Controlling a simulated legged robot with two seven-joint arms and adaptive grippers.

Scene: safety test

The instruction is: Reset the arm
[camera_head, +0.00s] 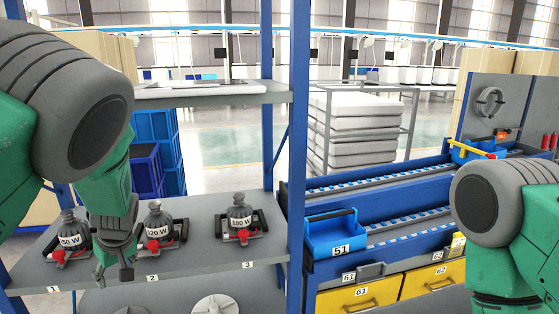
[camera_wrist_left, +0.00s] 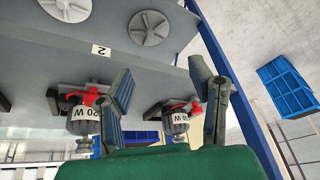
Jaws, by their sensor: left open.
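My left arm (camera_head: 80,110) comes in from the left of the head view, with green and grey links. My left gripper (camera_head: 118,262) hangs down in front of the grey shelf (camera_head: 195,262), between the first two labelled units. In the left wrist view my left gripper (camera_wrist_left: 160,70) has its two dark fingers spread apart, with nothing held between them. My right arm (camera_head: 500,215) shows at the right edge of the head view; its gripper is out of the picture.
On the shelf stand grey units marked 60 W (camera_head: 70,232), 120 W (camera_head: 158,222) and 180 W (camera_head: 240,212), with red parts. A blue rack post (camera_head: 297,150) stands right of them. A blue bin 51 (camera_head: 333,236) and yellow drawers (camera_head: 365,295) are farther right.

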